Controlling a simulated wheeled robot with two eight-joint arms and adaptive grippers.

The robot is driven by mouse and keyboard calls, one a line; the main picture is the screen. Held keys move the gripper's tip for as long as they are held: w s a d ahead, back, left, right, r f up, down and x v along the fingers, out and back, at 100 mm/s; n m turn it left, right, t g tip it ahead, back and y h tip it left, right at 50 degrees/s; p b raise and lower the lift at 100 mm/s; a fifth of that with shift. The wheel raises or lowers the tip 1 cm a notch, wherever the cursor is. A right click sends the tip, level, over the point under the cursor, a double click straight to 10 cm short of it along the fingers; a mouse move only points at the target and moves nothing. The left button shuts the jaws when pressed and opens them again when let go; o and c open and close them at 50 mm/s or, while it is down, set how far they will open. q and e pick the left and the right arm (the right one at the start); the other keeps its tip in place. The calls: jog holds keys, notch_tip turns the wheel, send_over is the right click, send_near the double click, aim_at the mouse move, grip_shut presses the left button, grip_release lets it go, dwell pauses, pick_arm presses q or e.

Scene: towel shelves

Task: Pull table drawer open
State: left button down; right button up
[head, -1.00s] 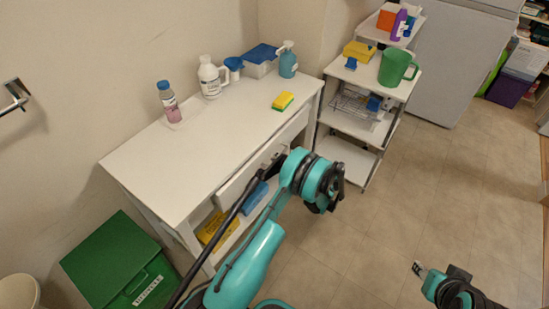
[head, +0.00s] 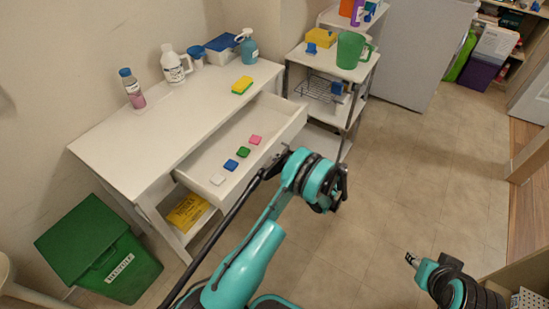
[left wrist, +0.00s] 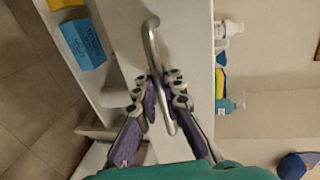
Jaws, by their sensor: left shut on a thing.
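The white table (head: 165,135) stands against the wall. Its drawer (head: 290,121) is pulled out, and small white, blue, green and pink pieces show inside. In the left wrist view, the curved metal handle (left wrist: 152,38) stands off the white drawer front (left wrist: 125,30). My left gripper (left wrist: 163,77) is shut on this handle, a purple-and-grey finger on each side. In the head view my left gripper (head: 284,153) is at the drawer front, partly hidden by my wrist. My right gripper (head: 411,260) hangs at the lower right, away from the table; its jaws are too small to judge.
Bottles and a yellow sponge (head: 242,85) stand on the tabletop. A white cart (head: 300,57) with a green pitcher (head: 350,50) is close to the drawer's right end. A green bin (head: 100,250) stands at the left. The floor at right is largely clear.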

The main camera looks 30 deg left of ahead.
pick_arm(q)
jog(key=shift+d, duration=0.35)
jog(key=c, duration=1.9)
grip_release()
jog(key=v, duration=1.2)
jog(key=shift+w, duration=0.1)
